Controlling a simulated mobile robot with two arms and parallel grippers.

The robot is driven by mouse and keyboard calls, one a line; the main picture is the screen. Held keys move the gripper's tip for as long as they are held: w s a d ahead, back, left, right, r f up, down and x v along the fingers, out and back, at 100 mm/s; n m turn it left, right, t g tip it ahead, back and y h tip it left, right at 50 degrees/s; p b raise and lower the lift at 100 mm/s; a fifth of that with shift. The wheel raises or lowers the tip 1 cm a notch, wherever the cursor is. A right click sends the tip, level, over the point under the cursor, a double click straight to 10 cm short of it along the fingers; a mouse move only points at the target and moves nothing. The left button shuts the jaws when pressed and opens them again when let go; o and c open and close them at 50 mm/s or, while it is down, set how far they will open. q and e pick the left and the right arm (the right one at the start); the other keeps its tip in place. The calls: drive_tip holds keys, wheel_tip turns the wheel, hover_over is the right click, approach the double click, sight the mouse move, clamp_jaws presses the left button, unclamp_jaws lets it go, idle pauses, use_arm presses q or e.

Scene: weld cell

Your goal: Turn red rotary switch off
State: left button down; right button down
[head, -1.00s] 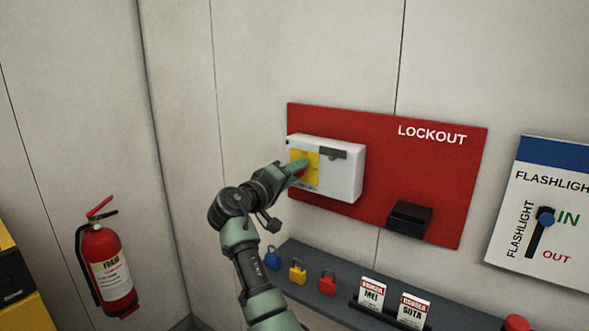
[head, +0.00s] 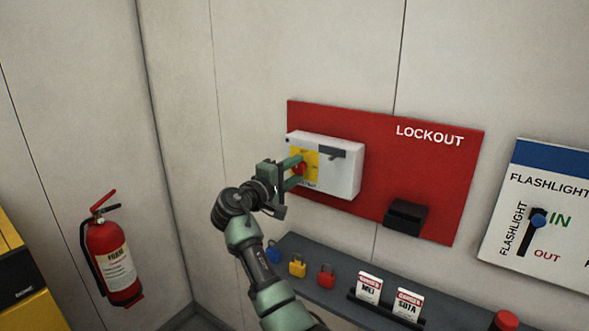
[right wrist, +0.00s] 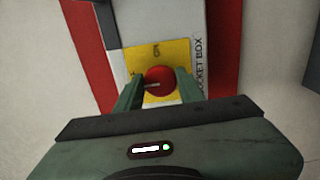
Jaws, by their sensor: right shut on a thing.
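The red rotary switch (head: 300,169) sits on a yellow plate (head: 314,172) at the left of a white box (head: 345,178), mounted on the red lockout board. My right gripper (head: 297,172) reaches in from the lower left and is shut on the switch, one finger above it and one below in the head view. In the right wrist view the round red knob (right wrist: 160,80) shows between the two green fingers (right wrist: 158,88), with a small light mark on its left part. The fingers partly hide the knob and plate. My left gripper is not in view.
A black holder (head: 406,217) is on the board's lower right. A fire extinguisher (head: 112,258) stands at left; a flashlight panel (head: 550,158) is at right.

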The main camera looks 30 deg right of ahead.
drive_tip(key=shift+r, duration=0.15)
drive_tip(key=c, duration=0.9)
unclamp_jaws()
drive_tip(key=shift+d, duration=0.15)
drive_tip(key=shift+s+a+f+b, duration=0.1)
drive_tip(key=shift+a+f+b, duration=0.2)
drive_tip(key=shift+a, duration=0.2)
drive_tip(key=b+v, duration=0.3)
drive_tip(key=v, duration=0.3)
drive_tip(key=shift+s+a, duration=0.25)
drive_tip(key=shift+a, duration=0.05)
drive_tip(key=shift+r, duration=0.15)
